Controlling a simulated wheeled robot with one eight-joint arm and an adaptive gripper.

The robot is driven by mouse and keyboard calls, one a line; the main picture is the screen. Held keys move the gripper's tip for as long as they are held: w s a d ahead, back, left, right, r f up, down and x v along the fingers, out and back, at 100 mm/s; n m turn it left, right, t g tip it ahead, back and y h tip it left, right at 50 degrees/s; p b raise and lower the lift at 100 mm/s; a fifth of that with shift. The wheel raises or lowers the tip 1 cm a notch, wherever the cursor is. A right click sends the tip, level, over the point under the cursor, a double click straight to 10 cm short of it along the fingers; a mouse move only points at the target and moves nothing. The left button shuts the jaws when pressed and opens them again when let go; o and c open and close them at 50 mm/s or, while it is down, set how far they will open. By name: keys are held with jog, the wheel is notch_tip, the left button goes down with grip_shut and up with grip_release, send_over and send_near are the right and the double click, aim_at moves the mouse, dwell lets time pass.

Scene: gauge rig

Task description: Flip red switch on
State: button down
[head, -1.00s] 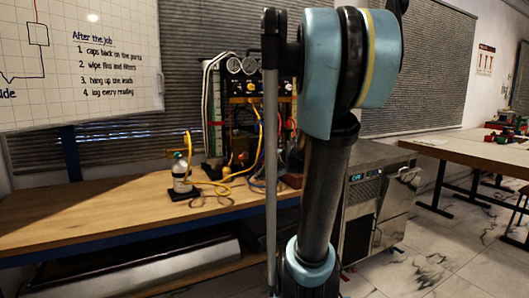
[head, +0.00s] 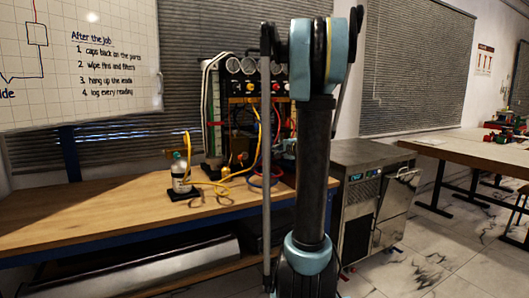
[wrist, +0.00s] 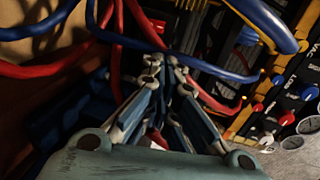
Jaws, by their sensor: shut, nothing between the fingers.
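The gauge rig (head: 240,100) stands on the wooden bench in the head view, with round gauges along its top and hoses in front. My arm hides its right side. In the wrist view its panel (wrist: 275,85) runs along the right, with small red knobs (wrist: 258,108) and blue ones. I cannot tell which red part is the switch. My gripper (wrist: 166,68) is shut and empty, its fingertips among the hoses and left of the panel knobs. No contact with a switch is visible.
Red hoses (wrist: 45,70) and a blue hose (wrist: 215,70) cross close around the fingers in the wrist view. A small bottle (head: 180,175) stands on the bench (head: 90,215) left of the rig. A steel cabinet (head: 375,195) stands to the right.

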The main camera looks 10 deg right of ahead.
aim_at(261, 148)
jog(key=shift+w, duration=0.1)
jog(key=x, duration=1.4)
